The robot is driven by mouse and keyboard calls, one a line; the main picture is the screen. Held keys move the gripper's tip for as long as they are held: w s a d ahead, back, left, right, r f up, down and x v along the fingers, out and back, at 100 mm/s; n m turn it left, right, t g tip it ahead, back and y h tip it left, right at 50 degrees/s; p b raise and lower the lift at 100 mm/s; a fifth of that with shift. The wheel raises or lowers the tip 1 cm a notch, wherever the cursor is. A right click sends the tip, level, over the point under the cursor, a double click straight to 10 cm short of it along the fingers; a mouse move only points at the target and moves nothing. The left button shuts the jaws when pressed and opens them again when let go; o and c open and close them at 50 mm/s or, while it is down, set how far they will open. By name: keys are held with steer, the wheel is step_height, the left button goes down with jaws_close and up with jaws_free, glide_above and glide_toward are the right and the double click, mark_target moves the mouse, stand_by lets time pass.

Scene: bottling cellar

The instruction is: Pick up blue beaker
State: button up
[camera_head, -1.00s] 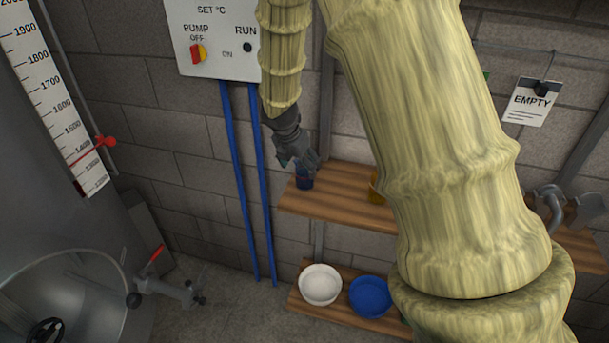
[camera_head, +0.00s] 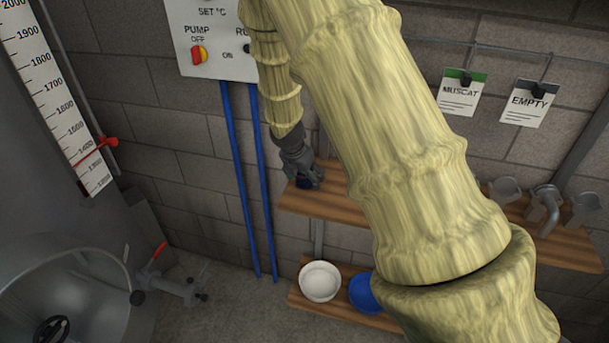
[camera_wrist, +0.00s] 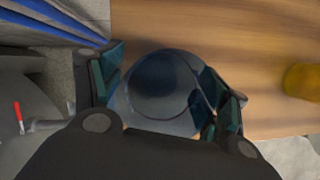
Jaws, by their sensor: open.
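The blue beaker (camera_wrist: 163,88) shows from above in the wrist view as a dark blue-grey round vessel on the wooden shelf (camera_wrist: 215,35). My gripper (camera_wrist: 165,92) is open, with one finger on each side of the beaker. I cannot tell whether the fingers touch it. In the head view my gripper (camera_head: 309,180) is at the left end of the upper shelf (camera_head: 335,206), pointing down over the beaker. Only a small dark blue part of the beaker (camera_head: 303,184) shows there, mostly hidden by my gripper.
A yellow-amber vessel (camera_wrist: 302,82) stands to the right on the shelf. Metal fittings (camera_head: 545,205) sit at the shelf's right end. A white bowl (camera_head: 320,281) and a blue bowl (camera_head: 364,293) are on the lower shelf. Blue pipes (camera_head: 238,180) run down the wall to the left.

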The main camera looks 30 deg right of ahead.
steer(key=shift+s, duration=0.1)
steer(key=shift+c, duration=0.4)
steer(key=c, duration=1)
steer(key=shift+r, duration=0.1)
